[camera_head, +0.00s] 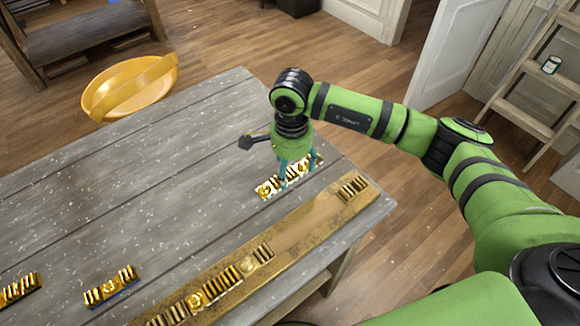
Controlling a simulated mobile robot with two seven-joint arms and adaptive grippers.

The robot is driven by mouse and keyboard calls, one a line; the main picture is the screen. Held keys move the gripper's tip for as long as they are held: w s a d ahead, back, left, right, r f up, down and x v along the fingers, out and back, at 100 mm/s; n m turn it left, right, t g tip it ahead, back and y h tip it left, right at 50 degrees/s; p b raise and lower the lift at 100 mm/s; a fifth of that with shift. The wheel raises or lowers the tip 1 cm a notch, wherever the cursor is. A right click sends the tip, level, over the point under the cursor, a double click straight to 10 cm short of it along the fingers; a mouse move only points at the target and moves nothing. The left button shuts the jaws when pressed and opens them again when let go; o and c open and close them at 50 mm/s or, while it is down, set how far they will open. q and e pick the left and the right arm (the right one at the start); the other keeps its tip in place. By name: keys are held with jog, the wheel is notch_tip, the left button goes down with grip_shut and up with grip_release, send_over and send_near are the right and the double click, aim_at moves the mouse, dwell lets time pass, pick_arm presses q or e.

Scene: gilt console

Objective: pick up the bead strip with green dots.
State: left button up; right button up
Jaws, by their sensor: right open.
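Three short gold bead strips lie on the grey table. One strip (268,189) is at the right, directly below my right gripper, which partly hides it. A second strip (112,287), with a blue edge, is at the lower left. A third strip (20,289) is at the left edge of the picture. I cannot make out green dots on any of them. My right gripper (298,171) points down with its teal fingers open at the right strip; whether they touch it I cannot tell. My left gripper is out of view.
A long gilt console bar (312,224) with slots and beads lies along the table's near edge. The table (170,195) is clear in the middle.

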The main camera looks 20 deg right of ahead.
aim_at(291, 174)
jog(key=shift+w+a+f, duration=0.1)
jog(key=shift+f, duration=1.35)
jog(key=c, duration=1.4)
jog(key=shift+o, duration=0.2)
